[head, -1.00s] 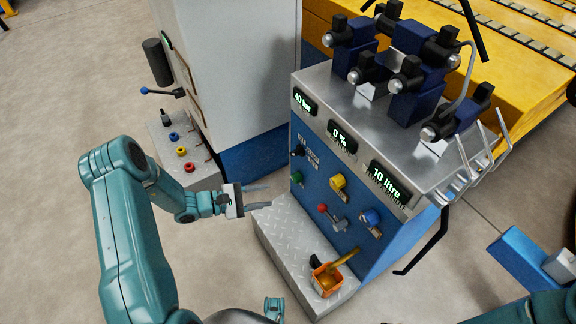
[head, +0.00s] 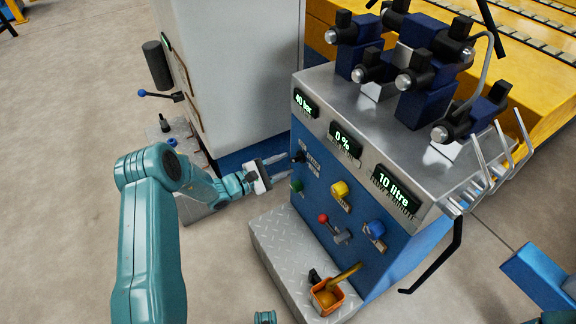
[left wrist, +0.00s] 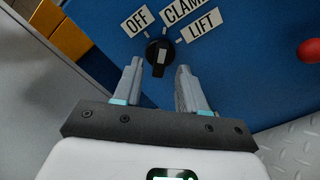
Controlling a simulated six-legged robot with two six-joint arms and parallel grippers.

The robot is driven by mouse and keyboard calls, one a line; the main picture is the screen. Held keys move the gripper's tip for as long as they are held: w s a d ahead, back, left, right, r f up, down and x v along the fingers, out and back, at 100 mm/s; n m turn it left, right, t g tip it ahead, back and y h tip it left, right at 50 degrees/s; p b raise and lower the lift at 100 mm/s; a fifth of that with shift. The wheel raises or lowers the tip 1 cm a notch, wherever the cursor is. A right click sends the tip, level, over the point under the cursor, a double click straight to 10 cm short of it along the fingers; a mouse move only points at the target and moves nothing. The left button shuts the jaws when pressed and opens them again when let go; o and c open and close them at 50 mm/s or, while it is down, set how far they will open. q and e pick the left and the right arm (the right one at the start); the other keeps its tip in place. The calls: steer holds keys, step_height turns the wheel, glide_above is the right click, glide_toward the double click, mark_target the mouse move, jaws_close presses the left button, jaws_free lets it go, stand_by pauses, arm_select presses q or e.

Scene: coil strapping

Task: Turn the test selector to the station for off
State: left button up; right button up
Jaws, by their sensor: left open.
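The test selector is a black knob (left wrist: 158,52) on the blue panel, with the labels OFF (left wrist: 137,21), CLAMP (left wrist: 184,9) and LIFT (left wrist: 202,25) fanned above it in the left wrist view. Its grip bar stands about upright in that view; I cannot tell surely which label it points at. In the head view the selector (head: 299,157) shows small at the panel's upper left. My left gripper (head: 284,167) is open and empty, its tips close to the panel. In the left wrist view its fingers (left wrist: 158,70) lie left and right of the knob's lower part, with no clear contact.
A red-tipped lever (head: 323,218), a yellow knob (head: 340,190), a blue knob (head: 375,229) and a green knob (head: 296,184) share the panel. An orange container (head: 327,298) stands on the tread-plate step (head: 272,250) below. A white cabinet (head: 225,70) rises behind my left arm.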

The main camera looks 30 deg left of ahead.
arm_select(q)
steer(key=shift+x, duration=1.15)
steer(key=shift+c, duration=0.3)
jaws_close()
steer(key=shift+n, duration=0.5)
steer(key=n, duration=0.3)
steer(key=shift+n+p, duration=0.75)
steer(key=shift+n, duration=1.75)
